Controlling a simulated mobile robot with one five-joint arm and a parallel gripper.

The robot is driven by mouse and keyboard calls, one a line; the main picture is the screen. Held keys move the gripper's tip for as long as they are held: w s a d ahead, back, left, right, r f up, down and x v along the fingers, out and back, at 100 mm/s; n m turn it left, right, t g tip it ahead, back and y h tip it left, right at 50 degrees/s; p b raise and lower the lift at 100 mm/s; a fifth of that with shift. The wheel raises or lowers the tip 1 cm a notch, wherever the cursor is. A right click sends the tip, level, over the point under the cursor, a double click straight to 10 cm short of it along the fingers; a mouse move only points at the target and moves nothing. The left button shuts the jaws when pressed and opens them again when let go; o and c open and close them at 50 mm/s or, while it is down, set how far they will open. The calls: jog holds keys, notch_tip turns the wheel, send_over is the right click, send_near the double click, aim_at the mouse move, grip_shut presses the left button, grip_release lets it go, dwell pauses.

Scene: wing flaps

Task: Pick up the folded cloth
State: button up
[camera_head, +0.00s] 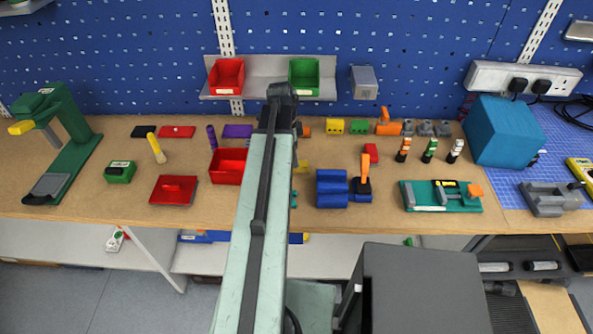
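I cannot make out a folded cloth for certain anywhere in the camera_head view. Flat dark (145,131), red (177,132) and purple (237,131) pieces lie towards the back of the wooden workbench (70,205), but I cannot tell whether any is cloth. My arm reaches from the bottom middle up over the bench and hides a strip of it. My gripper's fingers cannot be made out at the arm's dark far end, so whether they are open or shut does not show.
A green press (68,140) stands at the left, a teal box (503,132) at the right. A red tray (229,165) lies left of my arm; blue blocks (333,188) and a green tool holder (441,197) stand right. A shelf with red (227,76) and green (304,77) bins hangs behind.

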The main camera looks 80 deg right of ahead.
jog(key=f+b, duration=0.5)
jog(key=shift+s+f, duration=0.15)
jog(key=shift+s, duration=0.2)
jog(key=shift+r, duration=0.2)
grip_shut()
notch_tip(320, 180, up, 10)
jog(key=p, duration=1)
